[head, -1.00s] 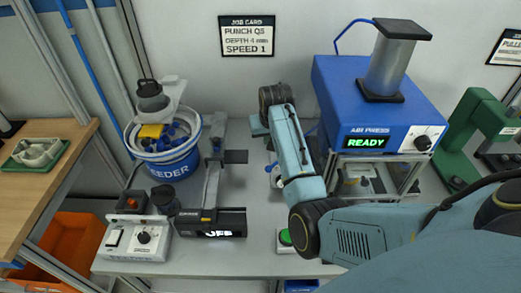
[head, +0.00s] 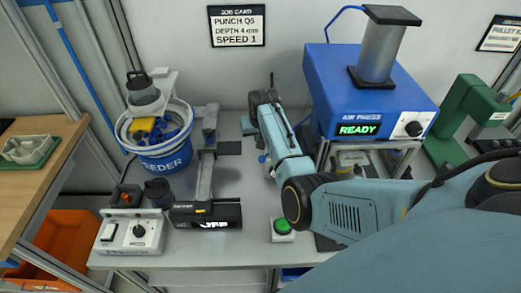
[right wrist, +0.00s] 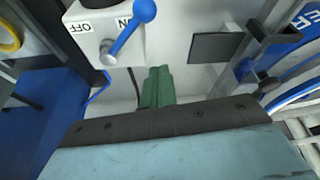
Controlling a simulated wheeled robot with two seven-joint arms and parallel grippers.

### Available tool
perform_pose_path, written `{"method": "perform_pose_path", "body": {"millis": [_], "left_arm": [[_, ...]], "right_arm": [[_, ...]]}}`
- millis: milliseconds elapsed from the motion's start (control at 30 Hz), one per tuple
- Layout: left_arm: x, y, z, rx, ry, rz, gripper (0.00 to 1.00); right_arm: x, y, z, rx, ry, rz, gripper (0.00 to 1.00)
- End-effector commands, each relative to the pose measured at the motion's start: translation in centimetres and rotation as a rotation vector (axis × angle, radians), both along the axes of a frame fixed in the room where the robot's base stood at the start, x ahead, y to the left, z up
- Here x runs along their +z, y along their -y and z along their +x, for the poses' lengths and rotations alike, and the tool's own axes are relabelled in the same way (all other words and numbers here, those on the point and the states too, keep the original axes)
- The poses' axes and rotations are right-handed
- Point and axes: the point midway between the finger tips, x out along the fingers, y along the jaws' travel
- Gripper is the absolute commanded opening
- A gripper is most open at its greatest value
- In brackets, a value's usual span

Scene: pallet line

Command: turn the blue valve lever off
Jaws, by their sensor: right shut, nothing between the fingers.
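The blue valve lever (right wrist: 130,28) shows in the right wrist view on a white valve box (right wrist: 95,48) with ON and OFF labels. It slants from its pivot past the ON label, away from OFF. In the head view only a small blue part of the lever (head: 262,158) shows beside my right forearm; the rest is mostly hidden. My right gripper (right wrist: 158,70) is shut and empty, its green fingers together, apart from the lever in the picture. In the head view the right gripper (head: 247,126) is at the back of the bench, largely hidden. My left gripper is out of view.
A blue press (head: 370,95) reading READY stands right of my forearm. A blue feeder bowl (head: 165,160) and a dark unit reading OFF (head: 207,215) stand left. A green button (head: 283,226) is near the front edge.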

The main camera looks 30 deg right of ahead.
Motion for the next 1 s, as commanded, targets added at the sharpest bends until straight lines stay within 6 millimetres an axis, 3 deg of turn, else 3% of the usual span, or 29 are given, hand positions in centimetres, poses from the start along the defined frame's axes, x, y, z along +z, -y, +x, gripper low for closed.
{"method": "perform_pose_path", "body": {"millis": [200, 533, 1000], "left_arm": [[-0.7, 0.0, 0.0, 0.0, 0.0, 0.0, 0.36], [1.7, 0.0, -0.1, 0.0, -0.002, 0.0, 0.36], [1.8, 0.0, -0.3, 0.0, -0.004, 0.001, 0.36]], "right_arm": [[-2.7, 0.4, 0.9, 0.0, -0.002, 0.0, 0.0], [-3.0, -0.9, -2.4, 0.0, 0.0, 0.0, 0.0], [-3.3, -1.1, -2.8, 0.001, 0.0, 0.0, 0.0]]}}
